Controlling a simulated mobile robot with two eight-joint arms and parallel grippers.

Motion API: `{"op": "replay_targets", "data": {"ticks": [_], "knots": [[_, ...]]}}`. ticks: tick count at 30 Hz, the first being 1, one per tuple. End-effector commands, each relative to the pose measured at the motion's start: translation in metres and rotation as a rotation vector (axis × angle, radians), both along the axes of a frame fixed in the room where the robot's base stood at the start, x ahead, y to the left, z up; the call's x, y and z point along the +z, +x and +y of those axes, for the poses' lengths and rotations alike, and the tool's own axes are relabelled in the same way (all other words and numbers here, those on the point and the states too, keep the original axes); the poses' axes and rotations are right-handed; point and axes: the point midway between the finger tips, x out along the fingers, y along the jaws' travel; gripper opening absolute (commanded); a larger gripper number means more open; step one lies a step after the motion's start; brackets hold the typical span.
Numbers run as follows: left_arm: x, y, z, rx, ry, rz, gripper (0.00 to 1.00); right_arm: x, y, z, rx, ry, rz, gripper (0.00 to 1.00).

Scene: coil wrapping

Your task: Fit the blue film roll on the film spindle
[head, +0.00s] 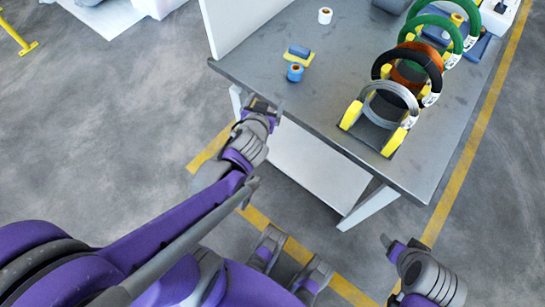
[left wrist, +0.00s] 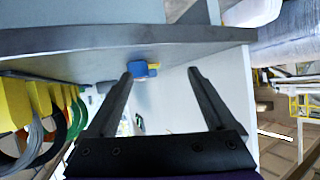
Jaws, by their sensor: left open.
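The blue film roll (head: 295,73) stands upright near the table's front left edge. Directly behind it is a blue block (head: 299,51) on a yellow base; I cannot tell whether this is the film spindle. My left gripper (head: 264,106) is open and empty at the table's front edge, in front of the roll and apart from it. In the left wrist view the open fingers (left wrist: 160,73) point towards a small blue shape (left wrist: 138,68) with yellow beside it. My right gripper (head: 388,241) is low at the right, off the table; its jaws are unclear.
Wire coils stand on yellow holders (head: 350,115) along the table's right side. A white roll (head: 325,16) stands farther back. A white panel (head: 235,22) rises at the left edge. The grey tabletop (head: 315,95) between roll and coils is clear.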

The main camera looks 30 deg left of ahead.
Motion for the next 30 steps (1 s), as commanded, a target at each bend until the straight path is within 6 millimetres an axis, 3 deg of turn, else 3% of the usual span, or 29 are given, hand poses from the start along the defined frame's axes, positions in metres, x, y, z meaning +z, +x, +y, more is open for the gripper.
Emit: {"op": "replay_targets", "data": {"ticks": [6, 12, 24, 30], "knots": [[-0.028, -0.081, -0.062, -0.129, -0.120, 0.410, 0.88, 0.000, 0.000, 0.000, 0.000, 0.000, 0.000, 0.71], [-0.035, -0.131, -0.107, -0.292, -0.198, 0.604, 0.88, 0.000, 0.000, 0.000, 0.000, 0.000, 0.000, 0.71], [-0.034, -0.138, -0.114, -0.324, -0.210, 0.633, 0.88, 0.002, 0.000, 0.000, 0.000, 0.000, -0.001, 0.71], [-0.005, -0.137, -0.114, -0.324, -0.209, 0.623, 0.88, 0.031, 0.002, 0.000, 0.000, 0.000, -0.010, 0.71]]}}
